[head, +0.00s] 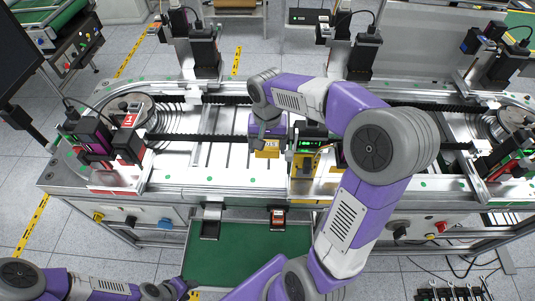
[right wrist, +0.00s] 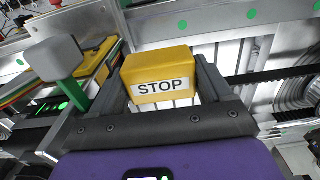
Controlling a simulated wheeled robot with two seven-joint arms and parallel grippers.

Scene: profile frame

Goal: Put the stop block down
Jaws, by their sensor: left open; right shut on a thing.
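The yellow stop block (head: 266,154) is over the middle of the metal conveyor frame in the head view. In the right wrist view the stop block (right wrist: 160,72) shows its white STOP label. My right gripper (head: 267,141) is shut on it, one dark finger on each side. I cannot tell whether the block touches the surface beneath, as its underside is hidden. My left gripper (head: 182,288) is open and low at the bottom left of the head view, well away from the block.
A yellow-and-black device with a green display (head: 305,146) stands just right of the block. A grey-capped green post (right wrist: 58,65) is close left in the wrist view. Black belts (head: 200,138) run along the frame. A green mat (head: 245,250) lies in front.

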